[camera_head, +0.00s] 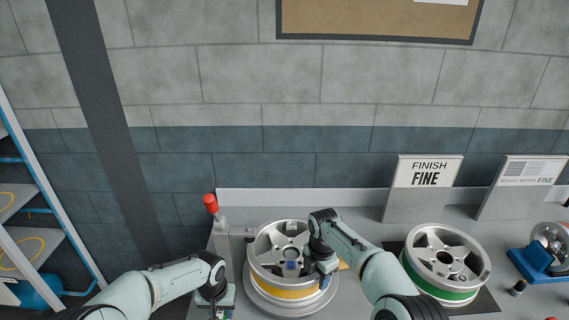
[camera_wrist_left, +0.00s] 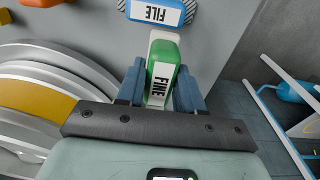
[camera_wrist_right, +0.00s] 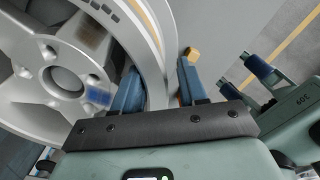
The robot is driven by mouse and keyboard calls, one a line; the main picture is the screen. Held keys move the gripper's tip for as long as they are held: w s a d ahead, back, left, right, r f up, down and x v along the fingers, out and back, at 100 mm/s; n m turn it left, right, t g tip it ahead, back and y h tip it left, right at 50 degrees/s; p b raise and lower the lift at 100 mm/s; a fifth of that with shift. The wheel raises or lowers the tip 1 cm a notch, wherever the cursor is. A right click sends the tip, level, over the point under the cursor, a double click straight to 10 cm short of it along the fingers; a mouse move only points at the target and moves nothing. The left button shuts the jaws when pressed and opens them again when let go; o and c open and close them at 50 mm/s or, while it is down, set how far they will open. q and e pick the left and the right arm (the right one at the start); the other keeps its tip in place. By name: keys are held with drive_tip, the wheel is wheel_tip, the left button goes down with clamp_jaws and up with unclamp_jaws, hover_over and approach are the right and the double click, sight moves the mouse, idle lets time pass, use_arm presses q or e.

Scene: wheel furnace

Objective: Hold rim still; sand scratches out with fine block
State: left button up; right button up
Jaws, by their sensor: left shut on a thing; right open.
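The silver wheel rim with a yellow band (camera_head: 285,292) lies on a round stand at the middle of the bench. A blue patch (camera_wrist_right: 97,95) and a brownish patch (camera_wrist_right: 85,32) show on its face; I cannot make out single scratches. My left gripper (camera_wrist_left: 160,85) is shut on a green block labelled FINE (camera_wrist_left: 161,72), left of the rim. My right gripper (camera_wrist_right: 160,85) is open at the rim's right edge, one finger on the inner side and the other outside, with the rim wall (camera_wrist_right: 153,45) between them. Contact is unclear.
A blue block labelled FILE (camera_wrist_left: 157,12) lies beyond the green block. Another rim with a green band (camera_head: 440,290) lies to the right. A FINISH FINE sign (camera_head: 423,185) stands behind. A post with a red top (camera_head: 211,203) rises left of the near rim.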

drive_tip(key=shift+s+f, duration=0.1)
drive_tip(key=shift+f, duration=0.25)
drive_tip(key=shift+w+f, duration=0.3)
drive_tip(key=shift+f, duration=0.5)
drive_tip(key=shift+s, duration=0.1)
clamp_jaws()
